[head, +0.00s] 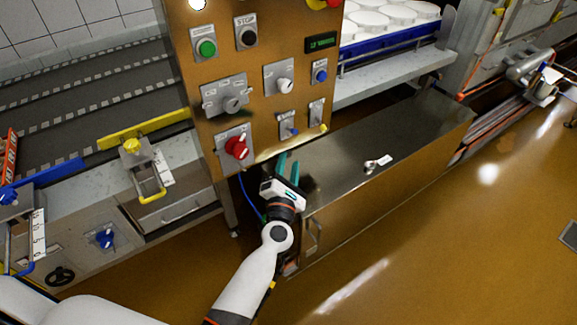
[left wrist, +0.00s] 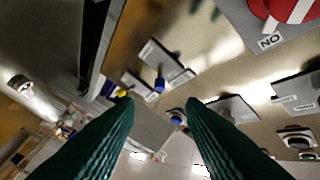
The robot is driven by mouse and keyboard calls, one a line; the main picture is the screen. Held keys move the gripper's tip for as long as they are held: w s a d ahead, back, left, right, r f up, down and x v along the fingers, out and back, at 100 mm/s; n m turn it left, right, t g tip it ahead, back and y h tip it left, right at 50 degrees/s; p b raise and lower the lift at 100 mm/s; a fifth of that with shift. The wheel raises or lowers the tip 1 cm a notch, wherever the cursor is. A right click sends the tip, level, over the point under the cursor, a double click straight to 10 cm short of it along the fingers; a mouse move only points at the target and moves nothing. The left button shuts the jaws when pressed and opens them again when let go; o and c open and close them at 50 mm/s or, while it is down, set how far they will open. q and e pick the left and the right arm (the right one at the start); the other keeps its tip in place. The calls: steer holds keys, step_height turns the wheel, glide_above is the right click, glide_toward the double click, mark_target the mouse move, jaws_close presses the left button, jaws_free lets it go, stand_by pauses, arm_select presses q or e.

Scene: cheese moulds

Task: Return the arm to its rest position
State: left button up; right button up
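My left gripper (head: 287,165) is in front of the lower part of the brass-coloured control panel (head: 215,95), just below and right of a red rotary knob (head: 238,147). Its two teal fingers are apart with nothing between them. In the left wrist view the fingers (left wrist: 160,103) are also spread, with the panel's switches beyond them. The red knob (left wrist: 290,8) shows there at the top right, beside a label reading NO. The fingers appear clear of the panel and its switches. My right gripper is in neither view.
A steel cabinet (head: 385,150) stands right of my left gripper, with a small metal fitting (head: 377,164) on top. A conveyor (head: 80,100) with yellow and blue parts is at the left. White moulds (head: 385,15) sit behind a blue rail. Brown floor at the lower right is open.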

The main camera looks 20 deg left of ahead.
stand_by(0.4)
arm_select(q)
steer(key=s+d+f+m+g+h, duration=0.1)
steer(key=s+f+m+g+h, duration=0.15)
steer(key=s+f+m, duration=0.6)
steer(key=s+d+f+m+g+h, duration=0.1)
steer(key=s+f+m+g, duration=0.25)
steer(key=f, duration=1.05)
steer(key=s+d+f+m+g+h, duration=0.1)
steer(key=s+f+m+g+h, duration=0.1)
steer(key=s+f+m, duration=0.65)
steer(key=s+a+f+m+g, duration=0.2)
steer(key=s+f, duration=0.4)
steer(key=s, duration=0.3)
steer(key=s+a+f+m+g+y, duration=0.1)
steer(key=s+a+f+m+g, duration=0.2)
steer(key=s, duration=0.7)
steer(key=s+a+f+m+g, duration=0.3)
steer(key=s+f+m+g, duration=0.2)
steer(key=s+f, duration=0.5)
steer(key=shift+a+y, duration=0.25)
steer(key=shift+y, duration=0.1)
